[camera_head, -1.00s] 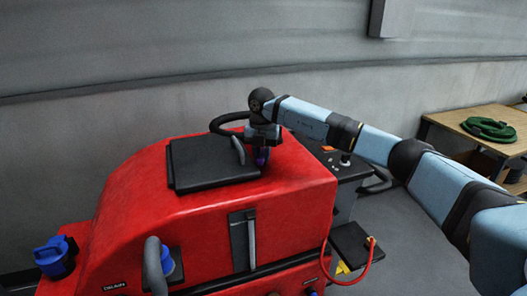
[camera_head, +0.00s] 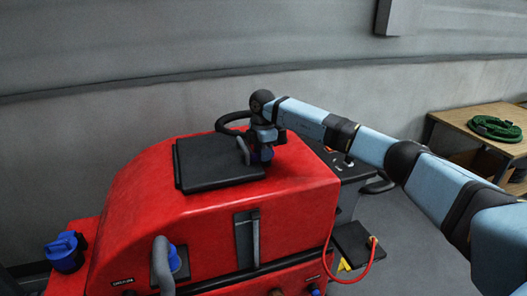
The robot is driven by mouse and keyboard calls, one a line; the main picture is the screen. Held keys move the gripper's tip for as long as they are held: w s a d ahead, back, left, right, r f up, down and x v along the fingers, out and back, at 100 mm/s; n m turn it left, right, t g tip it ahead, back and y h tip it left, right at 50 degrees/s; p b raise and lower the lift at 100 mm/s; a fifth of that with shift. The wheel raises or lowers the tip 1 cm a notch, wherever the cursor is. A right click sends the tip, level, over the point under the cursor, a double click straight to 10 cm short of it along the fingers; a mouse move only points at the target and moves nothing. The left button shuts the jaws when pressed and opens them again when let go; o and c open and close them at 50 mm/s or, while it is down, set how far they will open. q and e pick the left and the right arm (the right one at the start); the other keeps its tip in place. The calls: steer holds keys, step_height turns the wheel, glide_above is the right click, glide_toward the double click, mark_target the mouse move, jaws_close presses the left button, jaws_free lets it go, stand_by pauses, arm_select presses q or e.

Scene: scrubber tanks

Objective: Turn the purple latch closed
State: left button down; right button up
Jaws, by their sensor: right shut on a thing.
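The purple latch (camera_head: 266,153) is a small piece at the right edge of the black lid (camera_head: 215,160) on top of the red scrubber tank (camera_head: 180,205). Only a sliver of it shows, so its turn angle is hard to tell. My right gripper (camera_head: 264,150) reaches down over the lid's right edge, shut on the purple latch, and covers most of it. The lid lies flat on the tank. My left gripper is not in view.
A blue cap (camera_head: 66,251) sits at the machine's left, and another blue cap (camera_head: 176,258) behind a grey handle (camera_head: 162,268). A red cable (camera_head: 350,281) hangs at right. A wooden bench (camera_head: 470,130) holds a green hose (camera_head: 494,128). A wall stands behind.

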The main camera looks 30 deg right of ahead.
steer(key=shift+w+d+r+m, duration=0.1)
steer(key=shift+m, duration=0.8)
steer(key=o, duration=0.9)
step_height(320, 180, up, 14)
steer(key=shift+f+b, duration=0.1)
steer(key=shift+b, duration=0.85)
